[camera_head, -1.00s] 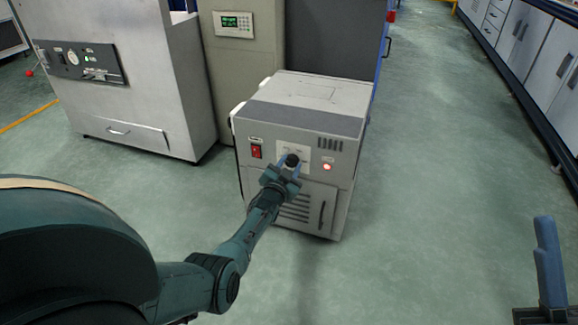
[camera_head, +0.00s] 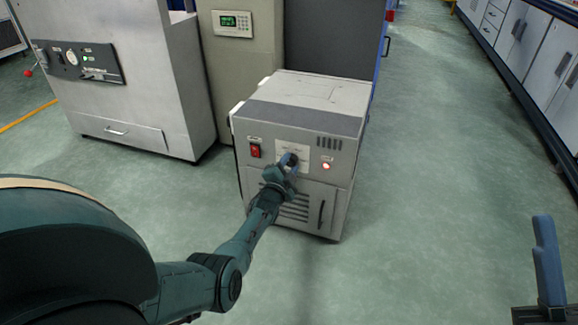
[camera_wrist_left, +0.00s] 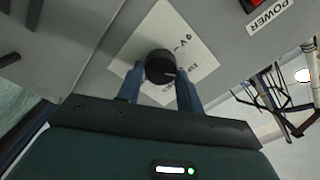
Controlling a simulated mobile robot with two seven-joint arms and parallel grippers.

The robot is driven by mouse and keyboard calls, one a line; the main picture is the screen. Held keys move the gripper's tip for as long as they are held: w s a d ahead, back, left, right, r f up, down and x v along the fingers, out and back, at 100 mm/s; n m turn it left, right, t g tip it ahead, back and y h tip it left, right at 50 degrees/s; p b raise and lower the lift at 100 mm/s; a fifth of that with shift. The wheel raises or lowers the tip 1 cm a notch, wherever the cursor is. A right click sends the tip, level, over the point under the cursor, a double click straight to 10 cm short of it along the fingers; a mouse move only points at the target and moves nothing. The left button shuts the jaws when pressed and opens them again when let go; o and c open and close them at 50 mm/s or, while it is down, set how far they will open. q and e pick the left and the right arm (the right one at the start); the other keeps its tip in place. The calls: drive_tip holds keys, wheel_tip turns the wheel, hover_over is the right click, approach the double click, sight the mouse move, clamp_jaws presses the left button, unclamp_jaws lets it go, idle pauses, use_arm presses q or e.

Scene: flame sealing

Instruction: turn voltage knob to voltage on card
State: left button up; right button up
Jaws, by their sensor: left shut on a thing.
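The black voltage knob (camera_head: 291,159) sits on a white scale plate (camera_head: 305,150) on the front of a grey box-shaped machine (camera_head: 315,95). In the left wrist view the knob (camera_wrist_left: 160,66) stands between the blue fingers of my left gripper (camera_wrist_left: 160,90), which is shut on it. The plate (camera_wrist_left: 190,40) there shows "0V" and other marks too small to read. A short light line shows on the knob's face. My left gripper (camera_head: 284,168) also shows in the head view. My right gripper (camera_head: 546,262) is at the lower right, away from the machine. I cannot make out the voltage card.
A red power switch (camera_head: 255,151) is left of the knob and a lit red lamp (camera_head: 326,166) is right of it. A vertical handle (camera_head: 321,214) is below. A larger grey machine (camera_head: 150,70) stands at the left. The floor to the right is clear.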

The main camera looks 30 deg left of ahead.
use_arm(q)
drive_tip(key=shift+r, duration=0.1)
drive_tip(key=o, duration=1)
drive_tip(key=shift+c, duration=0.2)
